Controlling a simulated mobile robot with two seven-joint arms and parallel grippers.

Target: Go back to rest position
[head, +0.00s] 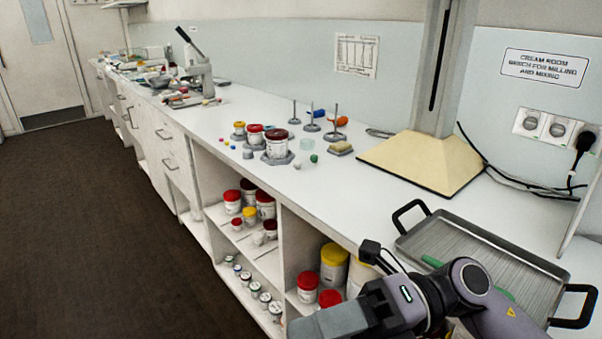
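My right arm (470,290) comes in from the bottom right, bent in front of the bench's near end. A grey block at its end, probably my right gripper (330,322), is at the bottom edge of the view. Its fingers do not show, so I cannot tell whether it is open or holds anything. My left arm and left gripper are not in view.
The arm overlaps the lower shelves and partly hides a metal tray (450,238) with black handles. The long white bench (350,190) carries jars (277,146), stands and a hood (425,160). The dark floor (90,230) at left is clear.

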